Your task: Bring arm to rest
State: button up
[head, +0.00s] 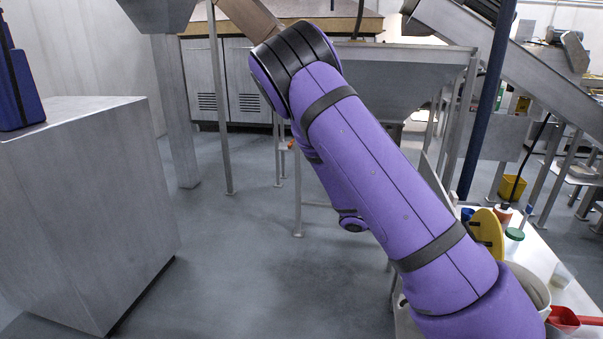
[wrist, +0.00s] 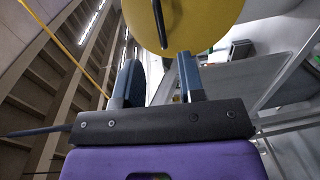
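In the wrist view my gripper (wrist: 161,62) has its two dark fingers apart, with an empty gap between them. A round yellow disc (wrist: 205,22) with a dark bar across it shows just beyond the fingertips; I cannot tell how far off it is. In the head view my purple arm (head: 375,180) runs from the lower right up to a bent joint at the top centre. My gripper cannot be seen there. A yellow disc with a dark handle (head: 488,228) stands tilted on the white table at the right, partly hidden by my arm.
The white table (head: 540,252) holds a green-lidded jar (head: 514,236), a red scoop (head: 568,319) and other small containers. A grey metal block (head: 85,210) with a blue case (head: 18,88) stands at the left. A metal hopper (head: 400,75) is behind my arm. The floor between is clear.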

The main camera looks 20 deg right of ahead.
jog(key=s+a+r+n+t+y, duration=0.3)
jog(key=s+a+r+t+y, duration=0.4)
jog(key=r, duration=0.5)
jog(key=s+a+r+n+t+y, duration=0.3)
jog(key=s+a+r+t+y, duration=0.4)
jog(key=a+r, duration=0.5)
jog(key=shift+s+a+y, duration=0.25)
jog(key=shift+s+y, duration=0.05)
jog(key=shift+s, duration=0.45)
